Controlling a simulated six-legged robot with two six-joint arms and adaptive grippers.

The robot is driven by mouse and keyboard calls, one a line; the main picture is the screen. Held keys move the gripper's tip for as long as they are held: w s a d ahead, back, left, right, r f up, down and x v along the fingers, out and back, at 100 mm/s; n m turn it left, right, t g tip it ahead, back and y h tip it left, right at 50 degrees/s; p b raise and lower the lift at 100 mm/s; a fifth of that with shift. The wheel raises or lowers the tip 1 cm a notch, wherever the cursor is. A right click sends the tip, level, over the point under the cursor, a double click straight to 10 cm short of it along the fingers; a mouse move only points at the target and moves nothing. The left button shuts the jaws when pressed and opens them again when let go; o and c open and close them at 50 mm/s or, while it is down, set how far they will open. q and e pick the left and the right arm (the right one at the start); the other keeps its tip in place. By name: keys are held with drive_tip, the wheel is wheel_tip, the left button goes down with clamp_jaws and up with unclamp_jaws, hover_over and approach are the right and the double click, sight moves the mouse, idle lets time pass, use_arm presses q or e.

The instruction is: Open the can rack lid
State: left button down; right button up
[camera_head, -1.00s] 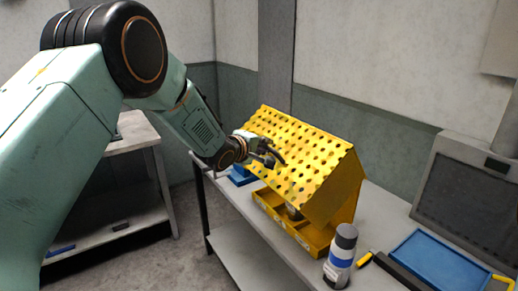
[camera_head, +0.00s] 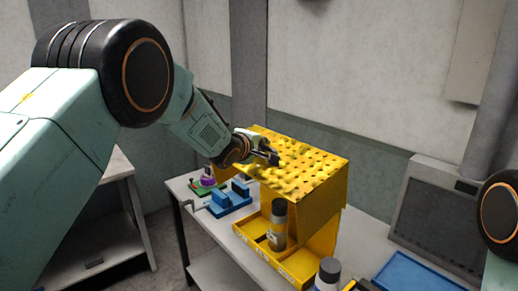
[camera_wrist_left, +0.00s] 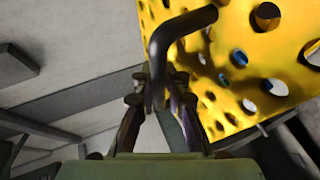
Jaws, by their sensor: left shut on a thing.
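The yellow can rack (camera_head: 322,240) stands on the table, with its perforated yellow lid (camera_head: 315,163) swung up to nearly level. A dark can (camera_head: 278,222) with a pale lower part stands upright in the rack's open front. My left gripper (camera_head: 272,157) is at the lid's front left part. In the left wrist view the gripper (camera_wrist_left: 157,98) is shut on the lid's dark bent handle (camera_wrist_left: 167,36), and the holed lid (camera_wrist_left: 245,28) fills the upper right. My right gripper is out of view.
Another can (camera_head: 327,275) stands in front of the rack. A blue tray (camera_head: 415,275) lies at the lower right, before a grey panel (camera_head: 440,215). A blue fixture (camera_head: 228,203) and a purple part (camera_head: 207,179) sit left of the rack.

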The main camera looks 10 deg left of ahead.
use_arm(q)
drive_tip(key=shift+w+r, duration=0.15)
drive_tip(key=shift+r, duration=0.3)
drive_tip(key=c, duration=1.7)
unclamp_jaws()
drive_tip(key=o, duration=0.3)
drive_tip(key=shift+s+a+f, duration=0.1)
drive_tip(key=shift+s, duration=0.2)
drive_tip(key=shift+o, duration=0.2)
drive_tip(key=shift+w+f, duration=0.1)
drive_tip(key=shift+f, duration=0.1)
drive_tip(key=v, duration=1.2)
drive_tip(key=shift+s, duration=0.25)
